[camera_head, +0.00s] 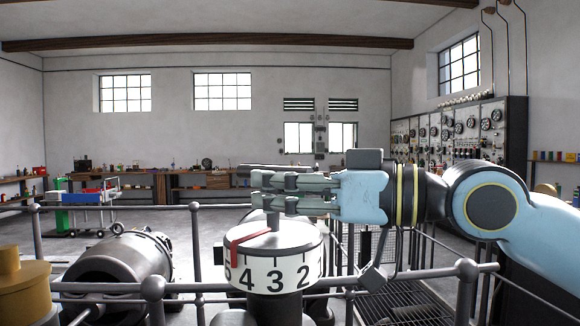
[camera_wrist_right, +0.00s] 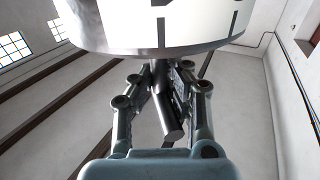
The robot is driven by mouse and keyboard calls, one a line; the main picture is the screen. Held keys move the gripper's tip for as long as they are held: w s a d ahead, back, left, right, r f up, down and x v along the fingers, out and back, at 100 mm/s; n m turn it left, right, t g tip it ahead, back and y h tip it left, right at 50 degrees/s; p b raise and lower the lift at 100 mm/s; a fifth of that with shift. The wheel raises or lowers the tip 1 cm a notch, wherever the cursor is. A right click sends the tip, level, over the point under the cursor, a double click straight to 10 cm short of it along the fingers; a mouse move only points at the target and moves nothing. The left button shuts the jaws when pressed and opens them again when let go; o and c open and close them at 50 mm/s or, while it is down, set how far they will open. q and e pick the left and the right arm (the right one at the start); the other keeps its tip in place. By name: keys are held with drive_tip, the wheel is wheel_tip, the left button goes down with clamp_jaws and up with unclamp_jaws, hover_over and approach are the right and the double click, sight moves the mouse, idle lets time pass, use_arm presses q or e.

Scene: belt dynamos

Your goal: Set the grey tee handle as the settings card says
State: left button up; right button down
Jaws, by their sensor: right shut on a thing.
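The grey tee handle (camera_head: 273,220) stands on top of a round dial (camera_head: 275,270) in the head view. The dial has a white band showing 5, 4, 3, 2 and 1. A red pointer (camera_head: 235,250) lies across the dial's top and bends down over the band at the left, between 5 and 4 and closer to 5. My right gripper (camera_head: 262,190) reaches in from the right, shut on the handle's crossbar and hiding much of it. The right wrist view shows the dark handle bar (camera_wrist_right: 168,105) between the fingers, below the dial. I see no readable settings card. My left gripper is out of view.
A grey pipe railing (camera_head: 110,288) runs around the dial. A dark cylindrical machine (camera_head: 115,270) is at left, with a yellow-brown piece (camera_head: 20,285) at the near left edge. A gauge panel (camera_head: 455,135) stands at back right. Benches (camera_head: 190,185) line the back wall.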

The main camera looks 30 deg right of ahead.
drive_tip(key=shift+w+d+r, duration=0.1)
drive_tip(key=shift+w+d, duration=0.05)
idle(0.3)
drive_tip(key=c, duration=1.8)
unclamp_jaws()
drive_tip(key=o, duration=0.6)
drive_tip(key=shift+w+d+f, duration=0.2)
drive_tip(key=shift+w+d, duration=0.05)
drive_tip(key=shift+d, duration=0.2)
drive_tip(key=shift+a, duration=0.15)
drive_tip(key=shift+s, duration=0.1)
